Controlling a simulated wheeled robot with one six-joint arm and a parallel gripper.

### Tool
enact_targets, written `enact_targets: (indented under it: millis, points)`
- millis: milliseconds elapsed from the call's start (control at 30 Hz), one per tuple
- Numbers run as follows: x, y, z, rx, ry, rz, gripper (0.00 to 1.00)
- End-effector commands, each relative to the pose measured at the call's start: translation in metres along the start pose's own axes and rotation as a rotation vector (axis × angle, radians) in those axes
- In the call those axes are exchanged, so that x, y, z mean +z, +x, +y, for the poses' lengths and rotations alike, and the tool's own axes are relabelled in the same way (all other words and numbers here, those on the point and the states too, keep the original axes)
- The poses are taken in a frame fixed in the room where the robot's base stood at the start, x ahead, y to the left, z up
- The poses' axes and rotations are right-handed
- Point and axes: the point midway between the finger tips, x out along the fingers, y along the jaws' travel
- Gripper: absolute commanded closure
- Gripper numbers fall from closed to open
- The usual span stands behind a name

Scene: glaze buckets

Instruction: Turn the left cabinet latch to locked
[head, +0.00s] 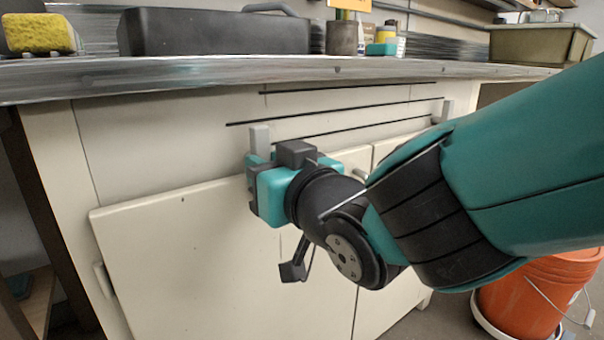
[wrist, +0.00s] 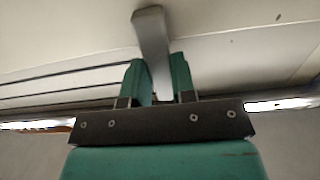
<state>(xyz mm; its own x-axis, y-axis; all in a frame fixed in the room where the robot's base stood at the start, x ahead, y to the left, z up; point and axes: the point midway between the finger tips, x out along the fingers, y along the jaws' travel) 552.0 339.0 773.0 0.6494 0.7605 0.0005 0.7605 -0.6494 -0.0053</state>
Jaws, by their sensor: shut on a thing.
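The left cabinet latch (head: 260,138) is a light grey bar near the top of the cream left cabinet door (head: 165,245). It stands roughly upright in the head view, its upper end showing above my gripper (head: 257,163). In the wrist view the latch (wrist: 150,35) runs down between the two teal fingers of my gripper (wrist: 159,78). The fingers are shut on the latch. The latch's lower part and pivot are hidden by the gripper in the head view. A second grey latch (head: 447,109) stands upright farther right.
A metal-edged worktop (head: 200,76) overhangs the cabinet just above my gripper. A black tray (head: 215,32), a yellow sponge (head: 40,34) and an olive bin (head: 540,43) stand on it. An orange bucket (head: 530,300) is on the floor at the right, below my arm.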

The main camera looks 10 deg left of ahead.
Motion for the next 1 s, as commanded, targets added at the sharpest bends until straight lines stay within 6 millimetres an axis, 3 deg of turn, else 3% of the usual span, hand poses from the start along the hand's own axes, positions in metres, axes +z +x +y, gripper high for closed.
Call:
enact_targets:
  millis: [433,467,567,867,1000]
  points:
    - [0.001,-0.001,-0.001,-0.003,0.014,-0.004,0.99]
    - [0.001,-0.001,-0.001,-0.003,0.014,-0.004,0.73]
    - [0.001,-0.001,-0.001,-0.002,0.013,-0.003,0.5]
    - [0.0,-0.001,0.0,-0.001,0.011,-0.001,0.5]
    - [-0.001,-0.013,0.0,0.0,0.011,-0.003,0.5]
